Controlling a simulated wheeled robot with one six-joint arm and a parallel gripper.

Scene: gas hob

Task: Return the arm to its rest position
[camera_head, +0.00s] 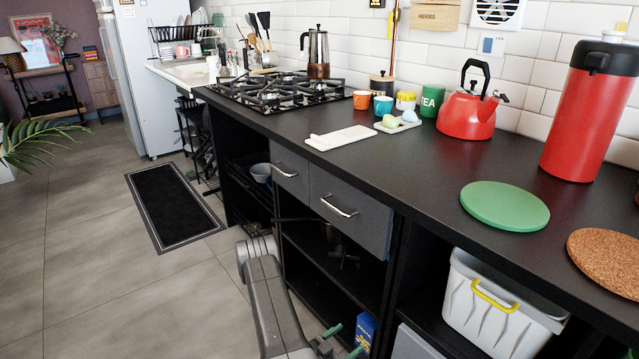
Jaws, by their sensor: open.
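My grey arm (266,300) rises at the bottom centre, in front of the black cabinet, and bends back down. My gripper (344,342) shows at the bottom edge, below counter height, with two green fingertips held apart. It is open and nothing shows between the fingertips. The lower part of the gripper is cut off by the frame.
A blue box (365,329) stands on the low shelf close to my gripper. Drawers with handles (339,206) and the dark counter (400,180) are above. A white bin (497,310) is at right. The floor (150,290) at left is clear beyond a black mat (172,205).

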